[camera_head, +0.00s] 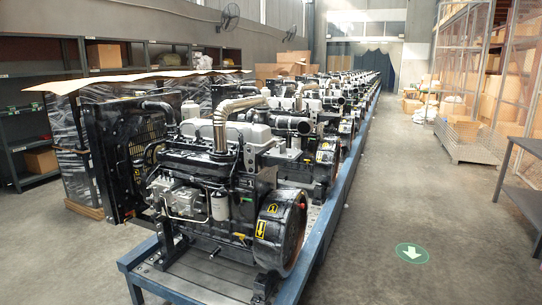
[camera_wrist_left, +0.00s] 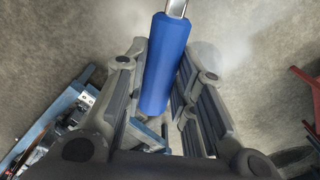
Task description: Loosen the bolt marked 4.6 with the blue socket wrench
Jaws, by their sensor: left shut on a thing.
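In the left wrist view, my left gripper (camera_wrist_left: 165,75) is shut on the blue handle of the socket wrench (camera_wrist_left: 168,62). The handle lies between the two dark-padded fingers, and its metal shaft runs out past the top edge of the picture. The wrench's socket end is out of view. In the head view, the nearest diesel engine (camera_head: 212,165) stands on a long blue-edged bench. The bolt marked 4.6 cannot be made out on it. Neither gripper shows in the head view, and my right gripper is in no view.
The blue bench (camera_head: 325,232) carries a long row of engines; a blue-edged part (camera_wrist_left: 48,125) shows lower left in the wrist view. Shelves (camera_head: 25,110) stand left, a dark table (camera_head: 520,180) right. The floor (camera_head: 415,200) between is clear. Something red (camera_wrist_left: 303,90) is at the wrist view's right.

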